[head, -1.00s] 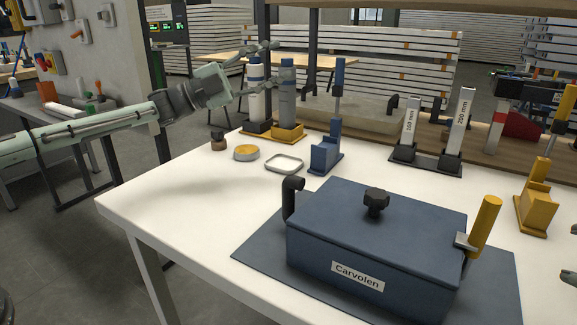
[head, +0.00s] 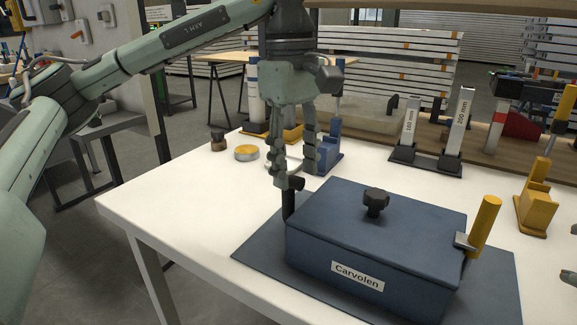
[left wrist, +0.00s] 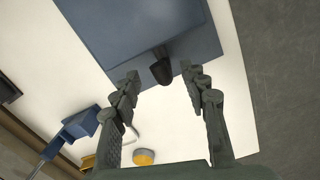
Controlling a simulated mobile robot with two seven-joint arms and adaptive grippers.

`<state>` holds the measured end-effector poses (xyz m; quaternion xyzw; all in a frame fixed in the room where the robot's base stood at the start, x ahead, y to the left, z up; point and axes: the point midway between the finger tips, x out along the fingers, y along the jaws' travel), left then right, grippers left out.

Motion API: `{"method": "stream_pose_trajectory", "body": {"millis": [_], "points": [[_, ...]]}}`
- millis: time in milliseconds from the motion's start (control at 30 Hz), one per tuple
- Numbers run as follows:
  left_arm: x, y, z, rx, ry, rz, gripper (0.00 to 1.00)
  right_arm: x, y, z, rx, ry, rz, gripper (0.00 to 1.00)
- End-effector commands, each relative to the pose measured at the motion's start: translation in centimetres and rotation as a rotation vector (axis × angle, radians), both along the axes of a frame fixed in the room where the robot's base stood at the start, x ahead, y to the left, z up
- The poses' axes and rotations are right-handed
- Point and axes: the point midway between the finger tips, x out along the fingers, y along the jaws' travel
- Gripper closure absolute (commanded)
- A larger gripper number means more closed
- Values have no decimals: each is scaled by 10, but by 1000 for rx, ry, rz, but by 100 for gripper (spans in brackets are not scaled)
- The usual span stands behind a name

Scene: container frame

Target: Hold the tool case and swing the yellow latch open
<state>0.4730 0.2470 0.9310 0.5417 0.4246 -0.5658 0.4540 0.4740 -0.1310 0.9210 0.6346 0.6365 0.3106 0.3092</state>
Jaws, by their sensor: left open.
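The blue tool case (head: 350,225), labelled Carvolen, sits closed on a dark blue mat (head: 258,255). The yellow latch (head: 484,222) stands up, leaning right, at its right end. A black handle (head: 288,205) rises at its left end. My left gripper (head: 296,178) points down, open, above that handle and partly hides its top. In the left wrist view the handle (left wrist: 162,72) shows between the spread fingertips, with no contact visible; the case (left wrist: 140,25) lies beyond. Grey-green tips at the right edge look like my right gripper (head: 569,278), mostly out of view.
A black knob (head: 376,202) stands on the lid. Behind are a yellow round tin (head: 246,153), a blue stand (head: 330,158), gauge blocks (head: 428,160) and a yellow stand (head: 533,212). The white table (head: 170,200) is clear at left front.

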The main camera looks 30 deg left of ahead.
Motion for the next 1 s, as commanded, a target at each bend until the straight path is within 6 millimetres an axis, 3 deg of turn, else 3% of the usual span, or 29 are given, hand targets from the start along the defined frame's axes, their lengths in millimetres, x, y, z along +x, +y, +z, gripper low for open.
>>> {"method": "stream_pose_trajectory", "body": {"millis": [133,600,1000], "points": [[0,13,-14,58,3,32,56,0,0,0,0,0,0,66],[0,14,-79,56,5,37,56,0,0,0,0,0,0,66],[0,13,-89,55,4,37,56,0,0,0,0,0,0,66]]}}
